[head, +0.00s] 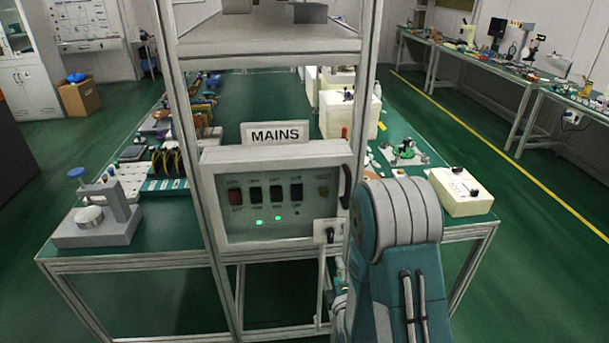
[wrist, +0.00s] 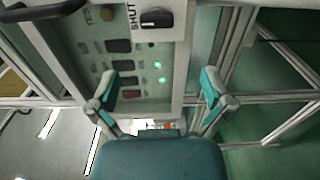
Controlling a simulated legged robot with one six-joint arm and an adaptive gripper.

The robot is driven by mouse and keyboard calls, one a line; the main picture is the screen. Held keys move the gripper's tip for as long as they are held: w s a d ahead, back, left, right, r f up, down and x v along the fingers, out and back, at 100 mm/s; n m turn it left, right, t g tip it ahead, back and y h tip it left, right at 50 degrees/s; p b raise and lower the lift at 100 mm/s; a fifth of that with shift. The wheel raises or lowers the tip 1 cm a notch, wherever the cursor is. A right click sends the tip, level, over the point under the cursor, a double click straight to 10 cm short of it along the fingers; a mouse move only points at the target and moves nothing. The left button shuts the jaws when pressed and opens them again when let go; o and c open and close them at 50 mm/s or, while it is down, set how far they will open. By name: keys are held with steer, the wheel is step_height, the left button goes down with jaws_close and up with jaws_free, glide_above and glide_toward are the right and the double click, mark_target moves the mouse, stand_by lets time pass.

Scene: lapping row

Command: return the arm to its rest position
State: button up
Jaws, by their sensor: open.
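My arm, teal and grey, is folded at the lower right of the head view, in front of the bench. My gripper does not show there. In the wrist view my gripper (wrist: 160,88) is open, its two teal-and-grey fingers wide apart with nothing between them. It faces the grey MAINS box (head: 212,172), whose panel (wrist: 125,75) shows tilted behind the fingers. I cannot tell the exact gap to it. The box has a red switch (head: 235,196), several dark switches and two lit green lamps. A black knob (wrist: 156,19) sits by the word SHUT.
The box is fixed to an aluminium frame (head: 186,130) standing at the green bench (head: 150,236). A grey dial stand (head: 98,230) is at the bench's left corner, a cream box (head: 455,196) at its right. Green floor is free to the right, along a yellow line.

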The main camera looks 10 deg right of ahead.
steer(key=s+r+m+g, duration=0.4)
steer(key=r+m+g, duration=0.2)
steer(key=r+m, duration=0.55)
steer(key=s+r+m+g, duration=0.3)
steer(key=s+r, duration=0.1)
steer(key=s, duration=0.6)
steer(key=s+r+m+g, duration=0.3)
steer(key=s+r, duration=0.2)
steer(key=s, duration=0.6)
steer(key=shift+d+r+m, duration=0.15)
steer(key=shift+r+m, duration=0.05)
steer(key=shift+m, duration=0.15)
